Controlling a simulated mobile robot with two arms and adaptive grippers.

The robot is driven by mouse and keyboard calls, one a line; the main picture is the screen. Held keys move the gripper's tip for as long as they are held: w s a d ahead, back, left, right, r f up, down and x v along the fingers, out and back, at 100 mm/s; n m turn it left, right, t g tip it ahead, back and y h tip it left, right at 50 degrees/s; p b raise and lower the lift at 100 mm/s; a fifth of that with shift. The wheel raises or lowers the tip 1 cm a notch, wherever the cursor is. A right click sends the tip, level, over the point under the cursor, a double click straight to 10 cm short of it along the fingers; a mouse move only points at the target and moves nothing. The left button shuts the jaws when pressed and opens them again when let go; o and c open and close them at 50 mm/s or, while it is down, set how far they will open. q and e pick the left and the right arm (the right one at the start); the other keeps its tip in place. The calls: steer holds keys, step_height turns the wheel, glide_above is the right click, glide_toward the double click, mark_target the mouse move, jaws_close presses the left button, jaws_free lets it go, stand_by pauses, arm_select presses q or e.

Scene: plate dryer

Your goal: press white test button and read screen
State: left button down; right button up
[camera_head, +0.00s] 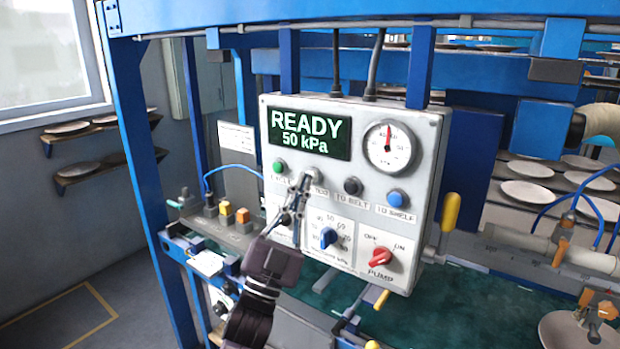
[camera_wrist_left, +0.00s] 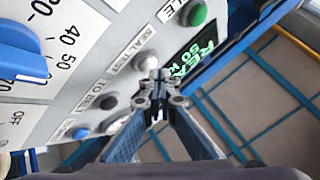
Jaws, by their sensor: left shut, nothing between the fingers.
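The grey-white control panel (camera_head: 350,120) has a dark screen (camera_head: 310,133) reading "READY 50 kPa" in green. My left gripper (camera_head: 297,190) is shut and empty, its fingertips in front of the button row just below the screen. In the left wrist view the white button (camera_wrist_left: 148,62), by the label "SEAL TEST", sits right by the closed fingertips (camera_wrist_left: 160,85). I cannot tell whether they touch it. In the head view the fingertips largely cover this button. My right gripper is not in view.
A green button (camera_head: 280,166), a black button (camera_head: 352,186) and a blue button (camera_head: 397,197) share the row. Below are a blue dial (camera_head: 328,237) and a red pump knob (camera_head: 380,258). A round gauge (camera_head: 390,146) is upper right. Blue frame posts (camera_head: 150,170) stand left of the panel.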

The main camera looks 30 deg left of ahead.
arm_select(q)
steer(key=shift+w, duration=0.5)
stand_by(0.4)
steer(key=shift+s, duration=0.9)
steer(key=s, duration=0.5)
steer(key=shift+a, duration=0.25)
stand_by(0.4)
